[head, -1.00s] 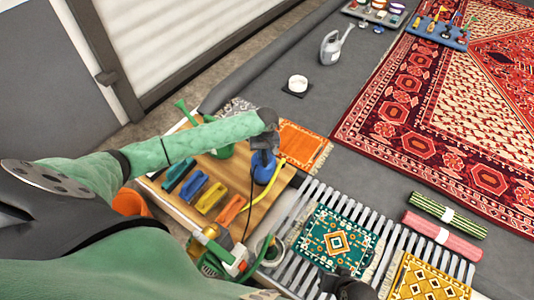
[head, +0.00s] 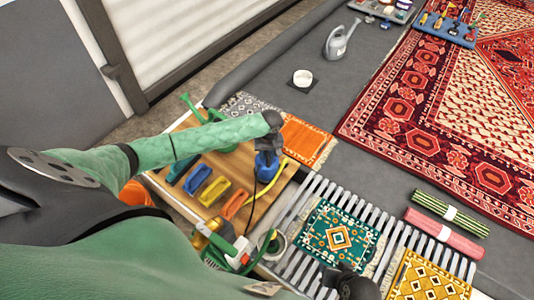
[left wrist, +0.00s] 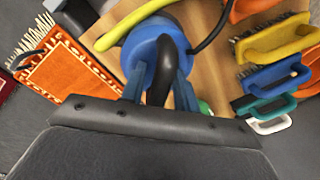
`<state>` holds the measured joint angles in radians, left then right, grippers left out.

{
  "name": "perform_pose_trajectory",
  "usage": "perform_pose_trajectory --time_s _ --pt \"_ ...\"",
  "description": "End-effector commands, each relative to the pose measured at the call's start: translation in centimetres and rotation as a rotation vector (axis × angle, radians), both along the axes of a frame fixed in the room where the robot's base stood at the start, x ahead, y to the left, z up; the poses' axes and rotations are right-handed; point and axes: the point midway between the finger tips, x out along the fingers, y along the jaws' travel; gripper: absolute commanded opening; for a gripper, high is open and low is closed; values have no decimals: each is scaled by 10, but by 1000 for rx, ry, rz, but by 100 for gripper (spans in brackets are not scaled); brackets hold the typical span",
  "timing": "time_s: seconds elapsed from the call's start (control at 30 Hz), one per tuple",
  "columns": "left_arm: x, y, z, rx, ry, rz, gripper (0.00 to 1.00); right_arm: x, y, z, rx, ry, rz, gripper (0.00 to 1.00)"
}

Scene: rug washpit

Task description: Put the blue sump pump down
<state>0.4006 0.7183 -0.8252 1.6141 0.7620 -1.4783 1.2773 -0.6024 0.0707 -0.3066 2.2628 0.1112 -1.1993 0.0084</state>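The blue sump pump (head: 267,167) is over the right part of the wooden bench top (head: 238,165), below my left gripper (head: 267,150). In the left wrist view the pump (left wrist: 140,52) is upright, with its black handle (left wrist: 160,78) between the two fingers. The gripper looks shut on this handle. I cannot tell whether the pump's base touches the wood. My right gripper (head: 345,283) is a dark shape over the slatted rack at the bottom; its fingers are not clear.
Blue, yellow and orange brushes (head: 214,191) lie left of the pump. A yellow hose (head: 268,187) curves close beside it. An orange rug (head: 306,140) lies behind right. A green rug (head: 340,236) lies on the slatted rack (head: 292,262).

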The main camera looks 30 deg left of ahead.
Motion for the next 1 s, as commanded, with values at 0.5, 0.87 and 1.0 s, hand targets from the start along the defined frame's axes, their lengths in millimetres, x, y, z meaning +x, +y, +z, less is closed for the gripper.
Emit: perform_pose_trajectory --time_s 0.5,0.87,1.0 --pt "1 -1 13 -2 -3 0 40 4 1 -2 4 -16 -4 36" --pt "4 -4 80 -1 -2 0 40 -3 1 -6 4 -4 -4 36" --pt "4 -5 101 -2 -1 -1 40 -2 1 -7 4 -4 -4 36"
